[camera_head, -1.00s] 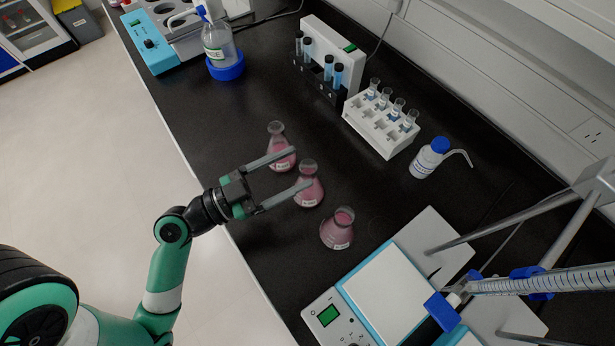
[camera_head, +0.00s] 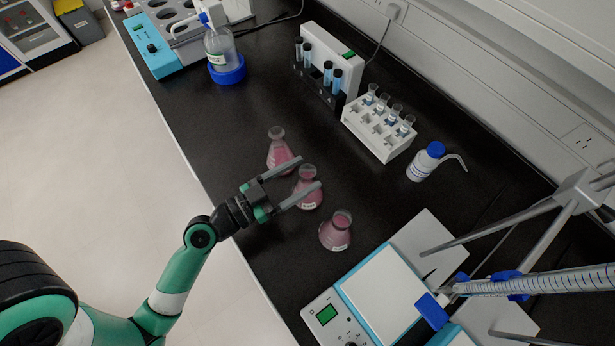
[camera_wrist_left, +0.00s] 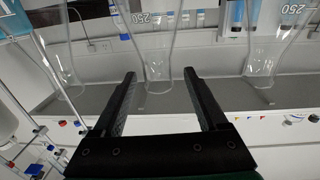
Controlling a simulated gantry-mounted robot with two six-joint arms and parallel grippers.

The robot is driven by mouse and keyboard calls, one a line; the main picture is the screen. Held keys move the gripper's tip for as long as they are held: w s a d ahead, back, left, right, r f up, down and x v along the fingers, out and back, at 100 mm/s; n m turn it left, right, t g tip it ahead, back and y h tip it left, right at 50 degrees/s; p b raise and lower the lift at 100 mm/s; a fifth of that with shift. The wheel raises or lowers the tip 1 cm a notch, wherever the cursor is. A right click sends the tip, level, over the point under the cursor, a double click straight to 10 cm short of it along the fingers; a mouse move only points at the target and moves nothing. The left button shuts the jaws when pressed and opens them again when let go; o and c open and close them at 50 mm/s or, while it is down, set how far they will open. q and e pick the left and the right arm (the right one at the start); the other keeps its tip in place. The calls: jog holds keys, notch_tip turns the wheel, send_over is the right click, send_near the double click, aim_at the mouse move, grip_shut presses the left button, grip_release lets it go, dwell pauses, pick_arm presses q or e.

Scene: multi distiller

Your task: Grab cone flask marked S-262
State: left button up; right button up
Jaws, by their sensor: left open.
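Three cone flasks with pink liquid stand in a row on the black bench: a far one (camera_head: 279,152), a middle one (camera_head: 309,196) and a near one (camera_head: 335,234). Their small labels are too blurred to read, so I cannot tell which is S-262. My left gripper (camera_head: 310,172) is open, with its fingers on either side of the middle flask's neck. The far finger partly overlaps the far flask in the picture. In the left wrist view, clear glass marked 250 (camera_wrist_left: 159,50) stands beyond and between the open fingers (camera_wrist_left: 160,75), with more glassware on both sides.
A white rack (camera_head: 382,135) with small glass vessels and a tube holder (camera_head: 322,85) stand behind the flasks. A wash bottle (camera_head: 426,163) is to the right. A blue-edged device with a white plate (camera_head: 380,290) sits near the closest flask, under a burette (camera_head: 540,283).

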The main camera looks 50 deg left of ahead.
aim_at(313, 169)
pick_arm(q)
jog(key=w, duration=0.1)
jog(key=w+p, duration=0.1)
jog(key=w, duration=0.2)
jog(key=shift+w+d+r, duration=0.1)
jog(key=shift+d+r, duration=0.2)
jog(key=shift+w+f, duration=0.15)
jog(key=shift+w, duration=0.3)
jog(key=shift+s, duration=0.1)
grip_shut()
dwell(0.5)
